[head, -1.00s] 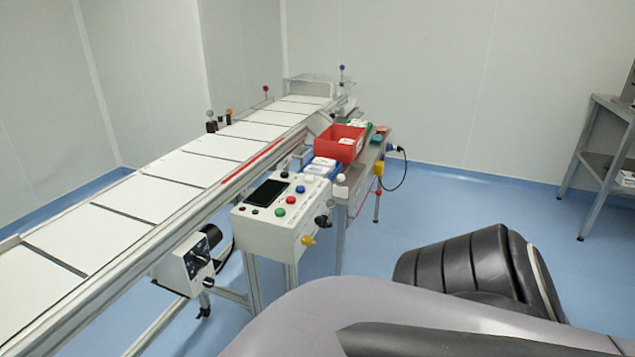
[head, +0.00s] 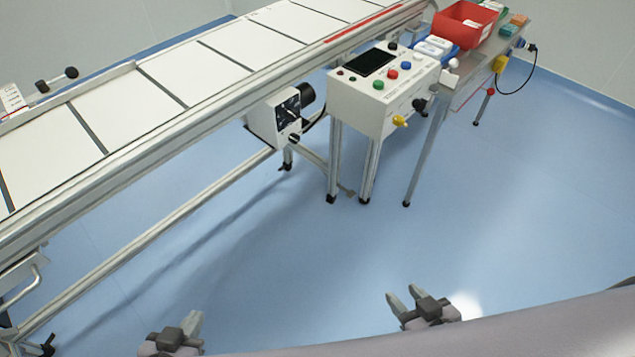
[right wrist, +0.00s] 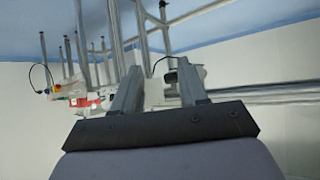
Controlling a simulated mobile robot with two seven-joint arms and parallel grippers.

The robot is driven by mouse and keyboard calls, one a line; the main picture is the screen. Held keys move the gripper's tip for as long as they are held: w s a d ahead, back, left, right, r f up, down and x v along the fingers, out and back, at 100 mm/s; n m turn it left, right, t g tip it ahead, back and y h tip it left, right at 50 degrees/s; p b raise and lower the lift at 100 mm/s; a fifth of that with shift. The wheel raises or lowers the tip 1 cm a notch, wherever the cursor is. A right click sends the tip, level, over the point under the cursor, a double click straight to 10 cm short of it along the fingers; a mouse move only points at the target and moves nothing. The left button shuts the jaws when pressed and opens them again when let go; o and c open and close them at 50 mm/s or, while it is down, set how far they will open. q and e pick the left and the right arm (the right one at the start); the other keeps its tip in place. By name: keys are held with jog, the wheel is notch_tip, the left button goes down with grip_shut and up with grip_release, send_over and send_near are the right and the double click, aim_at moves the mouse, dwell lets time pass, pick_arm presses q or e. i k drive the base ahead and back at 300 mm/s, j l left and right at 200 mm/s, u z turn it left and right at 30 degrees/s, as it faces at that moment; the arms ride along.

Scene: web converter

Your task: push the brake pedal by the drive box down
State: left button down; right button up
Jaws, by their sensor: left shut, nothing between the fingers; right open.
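The drive box (head: 275,118), white with a black dial panel, hangs under the near side of the conveyor in the head view. I cannot clearly make out a brake pedal; a small grey-brown piece (head: 347,190) sits low by the console legs, but I cannot tell what it is. My left gripper (head: 194,319) is shut and empty at the bottom left. My right gripper (head: 402,293) is open and empty at the bottom middle; its spread fingers also show in the right wrist view (right wrist: 157,80). Both are well apart from the drive box.
The conveyor (head: 210,100) runs from lower left to upper right, with a long low rail beneath. A control console (head: 385,95) with coloured buttons stands right of the drive box. A red bin (head: 465,25) sits behind it. The blue floor before them is clear.

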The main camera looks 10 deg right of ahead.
aim_at(351, 193)
jog(key=z, duration=0.5)
jog(key=i+l+u, duration=0.85)
jog(key=l+u, duration=0.25)
jog(key=i+l, duration=0.1)
jog(key=i, duration=0.8)
